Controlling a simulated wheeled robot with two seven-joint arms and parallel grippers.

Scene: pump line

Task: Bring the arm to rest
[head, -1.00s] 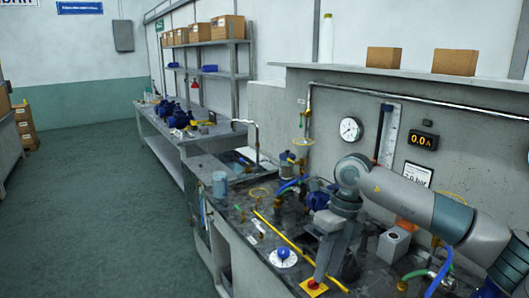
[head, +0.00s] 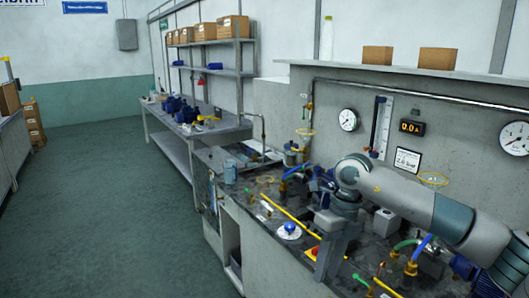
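My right arm comes in from the right over the dark pump bench (head: 262,232). Its gripper (head: 332,262) points down at the front part of the bench, just right of a red button on a yellow base (head: 313,253). I see no object held in it, but the gap between its fingers is unclear at this angle. Whether the fingertips touch the bench top cannot be told. My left gripper is not in view.
A blue-and-white round knob (head: 289,231), yellow pipes and valves crowd the bench around the gripper. A gauge (head: 348,119) and a display reading 0.0 A (head: 411,127) are on the wall behind. The green floor (head: 110,220) at left is clear.

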